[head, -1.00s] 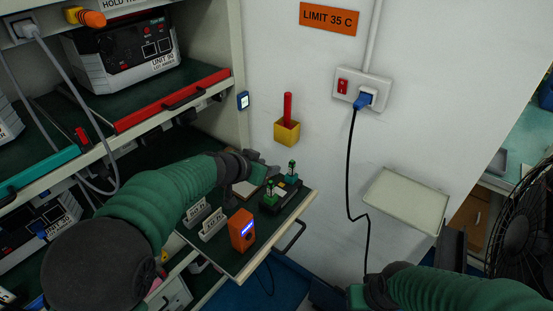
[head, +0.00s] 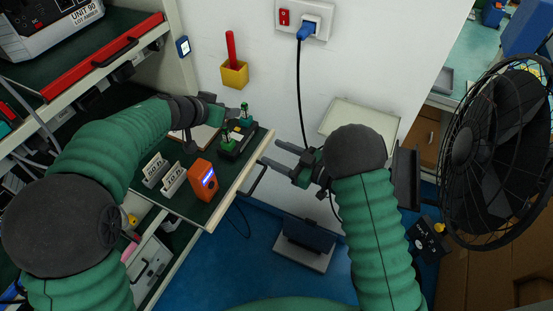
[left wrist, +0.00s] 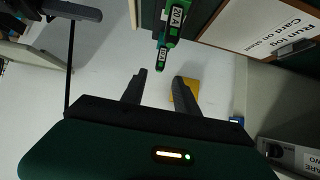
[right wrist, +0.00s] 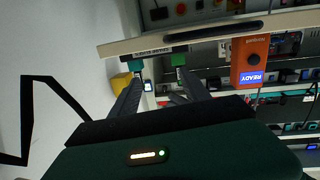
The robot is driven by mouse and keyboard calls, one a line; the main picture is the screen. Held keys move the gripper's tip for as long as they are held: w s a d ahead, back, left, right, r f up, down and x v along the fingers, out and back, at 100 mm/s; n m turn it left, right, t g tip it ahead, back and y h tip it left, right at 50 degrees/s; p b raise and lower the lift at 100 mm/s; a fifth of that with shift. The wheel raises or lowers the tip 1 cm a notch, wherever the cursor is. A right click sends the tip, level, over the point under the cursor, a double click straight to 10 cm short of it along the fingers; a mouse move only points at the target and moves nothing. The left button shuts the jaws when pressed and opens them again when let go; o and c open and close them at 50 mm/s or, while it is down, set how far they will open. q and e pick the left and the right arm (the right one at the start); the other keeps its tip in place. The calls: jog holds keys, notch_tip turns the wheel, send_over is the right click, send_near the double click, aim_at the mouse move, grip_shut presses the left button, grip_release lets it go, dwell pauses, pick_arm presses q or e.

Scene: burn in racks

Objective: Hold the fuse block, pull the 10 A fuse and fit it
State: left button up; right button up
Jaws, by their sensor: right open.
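The dark fuse block (head: 238,147) sits on the pulled-out shelf. Two upright green fuses stand on it, a nearer one (head: 229,141) and a farther one (head: 244,116). The left wrist view shows one marked 20 A (left wrist: 175,18) and a smaller one whose label looks like 10 A (left wrist: 161,56). My left gripper (head: 218,112) is beside the block's far left side, its fingers (left wrist: 158,78) apart with nothing between them. My right gripper (head: 272,154) is open and empty, right of the block beyond the shelf edge; the fuses also show past its fingers (right wrist: 160,88).
A clipboard (head: 200,138) lies behind. A yellow holder (head: 234,73) is on the wall. The shelf handle (head: 253,180) juts out front. A fan (head: 495,150) stands at right.

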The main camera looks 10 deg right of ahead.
aim_at(233, 144)
jog(key=w+a, duration=0.2)
jog(key=a, duration=0.2)
jog(key=w+a+y, duration=0.1)
jog(key=w+a, duration=0.2)
jog(key=a, duration=0.2)
jog(key=w+a+g+y, duration=0.1)
jog(key=w+a, duration=0.1)
jog(key=a, duration=0.3)
jog(key=shift+w+a+n, duration=0.2)
jog(key=shift+w+n, duration=0.1)
jog(key=shift+n, duration=0.1)
jog(key=shift+c, duration=0.4)
grip_shut()
dwell(0.3)
